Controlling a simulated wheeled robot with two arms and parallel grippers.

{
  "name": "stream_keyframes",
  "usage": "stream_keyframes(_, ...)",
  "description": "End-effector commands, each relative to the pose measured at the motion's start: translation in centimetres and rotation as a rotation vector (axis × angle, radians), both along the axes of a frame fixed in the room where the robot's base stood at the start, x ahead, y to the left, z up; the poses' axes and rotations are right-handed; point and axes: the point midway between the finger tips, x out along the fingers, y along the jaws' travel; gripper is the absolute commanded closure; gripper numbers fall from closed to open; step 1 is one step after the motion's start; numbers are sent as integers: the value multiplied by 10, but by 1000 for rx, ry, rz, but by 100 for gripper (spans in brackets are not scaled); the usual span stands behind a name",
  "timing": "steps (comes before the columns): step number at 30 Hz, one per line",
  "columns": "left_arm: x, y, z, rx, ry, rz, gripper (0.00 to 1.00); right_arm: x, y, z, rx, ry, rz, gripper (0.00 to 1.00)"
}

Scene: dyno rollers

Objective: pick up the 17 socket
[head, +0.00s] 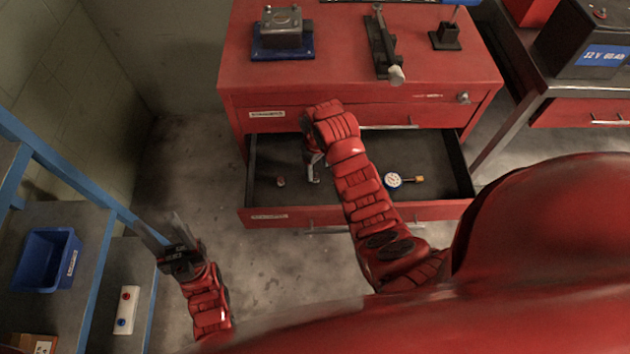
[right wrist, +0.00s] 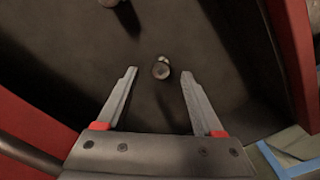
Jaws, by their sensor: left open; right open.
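The drawer (head: 262,160) of the red cabinet is open. A small round metal piece (head: 281,181), socket-like, lies on its dark floor at the left; its size marking is unreadable. In the right wrist view a small round socket (right wrist: 161,70) stands on the dark floor, apart from the fingers and roughly centred between their tips. A second small piece (right wrist: 108,2) is cut off at the top edge. I cannot tell which is the 17. My right gripper (head: 314,170) is open and empty over the drawer; it also shows in the right wrist view (right wrist: 158,72). My left gripper (head: 158,228) is open and empty at the lower left.
A dial gauge (head: 392,180) lies in the drawer, right of my right arm. The cabinet top (head: 340,75) carries a grey block on a blue base and other tools. A blue-framed shelf (head: 60,170) with a blue bin (head: 47,260) stands near my left gripper.

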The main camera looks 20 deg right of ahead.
Motion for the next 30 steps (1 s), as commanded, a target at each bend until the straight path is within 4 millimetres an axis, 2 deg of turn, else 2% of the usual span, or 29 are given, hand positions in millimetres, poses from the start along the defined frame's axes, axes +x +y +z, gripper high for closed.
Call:
stream_keyframes(5,0,0,6,0,0,0,50,1,2,-9,0,-1,1,31)
stream_keyframes(15,0,0,16,0,0,0,50,3,5,-47,-1,0,1,31)
stream_keyframes(25,0,0,16,0,0,0,50,4,4,-53,0,-4,0,31)
stream_keyframes(30,0,0,16,0,0,0,50,4,4,-53,0,-4,0,62)
